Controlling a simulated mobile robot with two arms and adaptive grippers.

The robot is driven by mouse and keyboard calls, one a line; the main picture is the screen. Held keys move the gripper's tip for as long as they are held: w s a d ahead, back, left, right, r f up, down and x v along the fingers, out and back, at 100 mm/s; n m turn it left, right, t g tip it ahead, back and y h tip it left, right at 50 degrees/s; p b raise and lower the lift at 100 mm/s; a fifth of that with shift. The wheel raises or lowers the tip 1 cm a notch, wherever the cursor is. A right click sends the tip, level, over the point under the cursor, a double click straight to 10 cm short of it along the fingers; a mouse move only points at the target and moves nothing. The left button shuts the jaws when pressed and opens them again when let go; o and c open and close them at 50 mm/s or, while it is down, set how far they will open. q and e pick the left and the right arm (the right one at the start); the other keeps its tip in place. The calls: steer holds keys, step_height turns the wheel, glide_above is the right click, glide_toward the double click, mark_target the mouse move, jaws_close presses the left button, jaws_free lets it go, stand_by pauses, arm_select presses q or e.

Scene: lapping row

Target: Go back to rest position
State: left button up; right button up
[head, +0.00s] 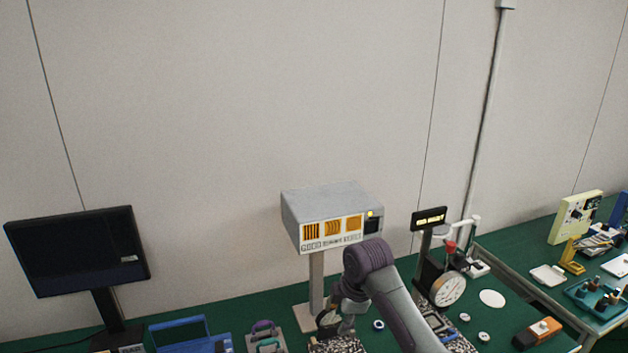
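My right arm comes up from the bottom edge, right of the middle, and bends down at a purple-grey joint. My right gripper (334,318) hangs below that joint, over the green bench (240,312) and just in front of the post of the grey box. It is small and partly hidden by my own arm, so I cannot tell whether its fingers are open or hold anything. My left gripper is out of view.
A grey box on a post (330,212) stands behind my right gripper. A dial gauge (447,290) stands to its right. A black monitor (78,252) and a blue-handled carrier (188,340) are at left. Small rings (379,324) and an orange-brown block (540,332) lie on the bench.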

steer(key=s+d+f+m, duration=0.2)
steer(key=s+f+m, duration=0.3)
steer(key=s, duration=0.4)
steer(key=s+d+f+m, duration=0.2)
steer(key=s+f+m, duration=0.1)
steer(key=s+f, duration=0.5)
steer(key=s+d+r+m, duration=0.1)
steer(key=s+d+m, duration=0.2)
steer(key=s, duration=0.4)
steer(key=s+d+r+m+h, duration=0.1)
steer(key=s+d+m, duration=0.2)
steer(key=s, duration=0.3)
steer(key=s+d+r+m, duration=0.1)
steer(key=s+d+m, duration=0.1)
steer(key=s, duration=0.5)
step_height(320, 180, down, 28)
steer(key=s+b, duration=0.2)
steer(key=s+d+f+g+b, duration=0.1)
steer(key=s+d+f+b, duration=0.1)
steer(key=s+f, duration=1.4)
step_height(320, 180, down, 2)
steer(key=shift+s+d+f+g+h, duration=0.15)
steer(key=shift+d+g+h, duration=0.2)
steer(key=shift+d, duration=0.35)
